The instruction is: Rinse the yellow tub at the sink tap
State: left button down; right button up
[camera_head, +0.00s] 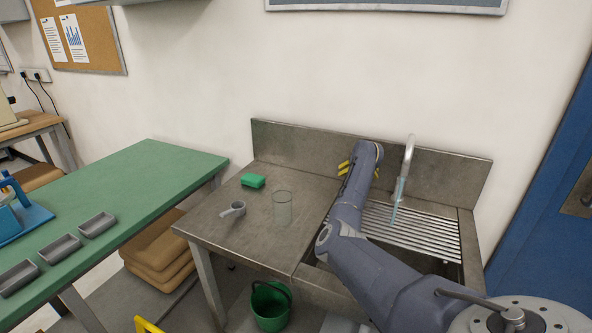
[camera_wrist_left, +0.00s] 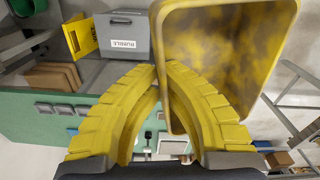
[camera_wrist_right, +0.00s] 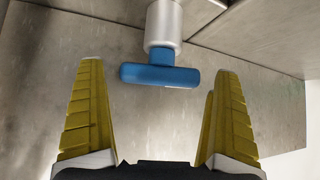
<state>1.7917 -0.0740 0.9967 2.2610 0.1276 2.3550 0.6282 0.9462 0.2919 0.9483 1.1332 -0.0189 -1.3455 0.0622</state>
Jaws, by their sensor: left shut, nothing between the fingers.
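The yellow tub (camera_wrist_left: 228,50) fills the upper right of the left wrist view, mouth toward the camera, with brown smears inside. It is not seen in the head view. My left gripper (camera_wrist_left: 163,75) has its fingertips together at the tub's near left wall; I cannot tell whether they touch it. The tap (camera_head: 409,155) rises at the back of the sink (camera_head: 435,240). A pale blue streak (camera_head: 397,200) under its spout looks like running water. My right gripper (camera_head: 346,168) is behind the sink's left side. In the right wrist view its open fingers stand either side of a blue tap handle (camera_wrist_right: 160,76).
A steel counter (camera_head: 240,235) left of the sink carries a green sponge (camera_head: 253,180), a grey mug (camera_head: 233,209) and a clear glass (camera_head: 282,207). A green bucket (camera_head: 270,305) stands below. A green table (camera_head: 150,190) with grey trays is at left.

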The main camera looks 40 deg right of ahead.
jog(key=v, duration=1.2)
dwell(0.3)
dwell(0.4)
